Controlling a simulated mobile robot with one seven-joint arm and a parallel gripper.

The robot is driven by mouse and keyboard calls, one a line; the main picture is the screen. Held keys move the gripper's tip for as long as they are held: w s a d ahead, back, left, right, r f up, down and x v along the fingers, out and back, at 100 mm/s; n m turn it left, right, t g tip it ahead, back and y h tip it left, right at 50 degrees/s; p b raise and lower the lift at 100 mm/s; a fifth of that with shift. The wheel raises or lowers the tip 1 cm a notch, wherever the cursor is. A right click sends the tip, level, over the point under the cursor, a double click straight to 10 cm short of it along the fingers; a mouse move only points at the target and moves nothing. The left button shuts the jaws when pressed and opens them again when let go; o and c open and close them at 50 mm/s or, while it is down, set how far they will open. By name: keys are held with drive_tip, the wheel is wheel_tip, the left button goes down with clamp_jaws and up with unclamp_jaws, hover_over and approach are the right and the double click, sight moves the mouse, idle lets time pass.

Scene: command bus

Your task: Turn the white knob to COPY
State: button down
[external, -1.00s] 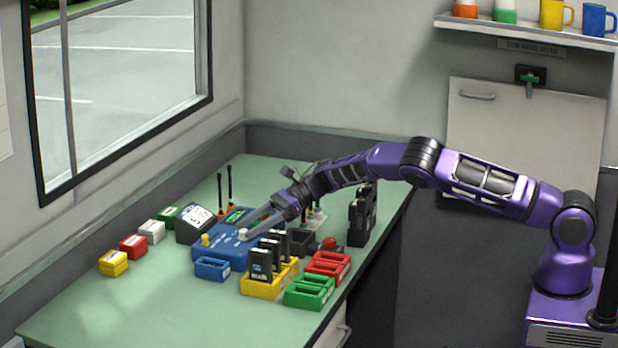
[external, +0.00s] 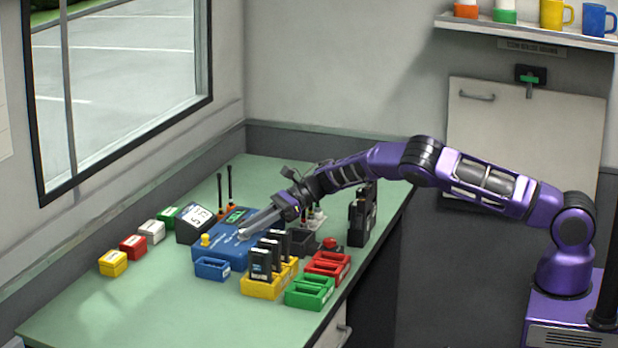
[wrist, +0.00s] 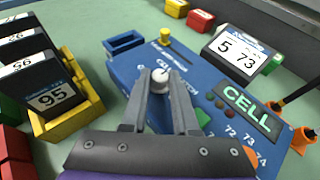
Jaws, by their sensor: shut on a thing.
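The white knob (wrist: 160,77) stands on the top face of the blue radio box (wrist: 122,68), which also shows in the external view (external: 210,250). My gripper (wrist: 161,88) is shut on the white knob, with one finger on each side of it. In the external view my gripper (external: 243,236) reaches down to the box from the right. A green display (wrist: 250,107) on the box reads CELL. The lettering around the knob is partly hidden by my fingers, and I cannot read COPY there.
A yellow knob (wrist: 165,35) stands at the box's far edge. A display (wrist: 240,52) reading 5 73 stands beside the box. Black batteries (external: 260,264) fill a yellow tray (external: 262,289). Red (external: 327,265) and green (external: 309,292) trays stand nearby. The front left of the table is clear.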

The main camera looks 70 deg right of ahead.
drive_tip(key=m+t+h+b, duration=0.1)
drive_tip(key=m+t+h, duration=0.1)
drive_tip(key=m+h+b, duration=0.1)
drive_tip(key=m, duration=0.1)
drive_tip(key=shift+s+a+f+t+h+b, duration=0.15)
drive_tip(key=shift+s+a+t+h+b, duration=0.15)
drive_tip(key=shift+a+t+h+b, duration=0.1)
drive_tip(key=m+h, duration=0.1)
drive_tip(key=m+t+h, duration=0.1)
drive_tip(key=m+h, duration=0.2)
drive_tip(key=h, duration=0.1)
drive_tip(key=shift+s+a+m, duration=0.1)
drive_tip(key=shift+a+m, duration=0.2)
drive_tip(key=shift+m+t+h, duration=0.3)
drive_tip(key=shift+h, duration=0.1)
drive_tip(key=c, duration=0.7)
unclamp_jaws()
drive_tip(key=shift+r, duration=0.2)
drive_tip(key=v, duration=1.7)
drive_tip(key=shift+s+d+r+p, duration=0.1)
drive_tip(key=shift+p, duration=0.3)
